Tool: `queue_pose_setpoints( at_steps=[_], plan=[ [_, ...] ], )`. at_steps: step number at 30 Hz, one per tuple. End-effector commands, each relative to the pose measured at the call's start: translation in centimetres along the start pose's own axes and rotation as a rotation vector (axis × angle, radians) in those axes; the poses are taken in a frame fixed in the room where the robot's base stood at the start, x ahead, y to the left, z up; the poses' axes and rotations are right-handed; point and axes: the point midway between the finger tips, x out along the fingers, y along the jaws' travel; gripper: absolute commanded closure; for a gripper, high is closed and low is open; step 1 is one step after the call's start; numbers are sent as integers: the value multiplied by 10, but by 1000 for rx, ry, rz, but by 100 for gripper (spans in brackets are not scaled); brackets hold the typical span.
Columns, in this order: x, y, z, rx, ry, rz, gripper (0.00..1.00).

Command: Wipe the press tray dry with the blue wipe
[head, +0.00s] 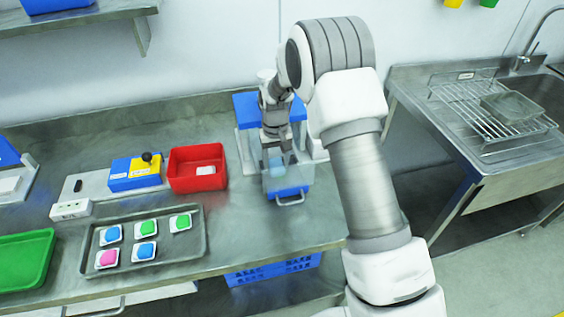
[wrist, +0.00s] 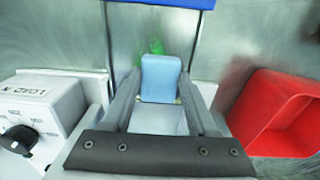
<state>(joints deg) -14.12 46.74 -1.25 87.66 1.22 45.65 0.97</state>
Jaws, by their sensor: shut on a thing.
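The blue wipe (wrist: 161,78) is a light blue pad between the fingers of my gripper (wrist: 162,98). My gripper is shut on it. The wipe also shows in the head view (head: 277,168), low inside the press behind a clear front. The press tray (wrist: 125,40) is a grey surface with dark side edges below the wipe. A blurred green patch (wrist: 156,47) shows on it just past the wipe. The tray's front, blue with a metal handle, shows in the head view (head: 289,190). I cannot tell whether the wipe touches the tray.
A red bin (head: 197,168) stands close left of the press. A white box with a black knob (wrist: 20,140) stands on its other side. A metal tray (head: 178,254) with several coloured pods lies front left. A sink with a rack (head: 490,107) is at the right.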

Motion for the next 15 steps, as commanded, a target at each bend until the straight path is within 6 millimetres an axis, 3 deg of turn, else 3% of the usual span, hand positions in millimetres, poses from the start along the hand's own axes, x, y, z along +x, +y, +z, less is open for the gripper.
queue_pose_setpoints(
  at_steps=[5, 15],
  plan=[
    [0, -3, 0, 0, 1, 0, 86],
    [1, 14, 0, 1, 1, -1, 86]
  ],
)
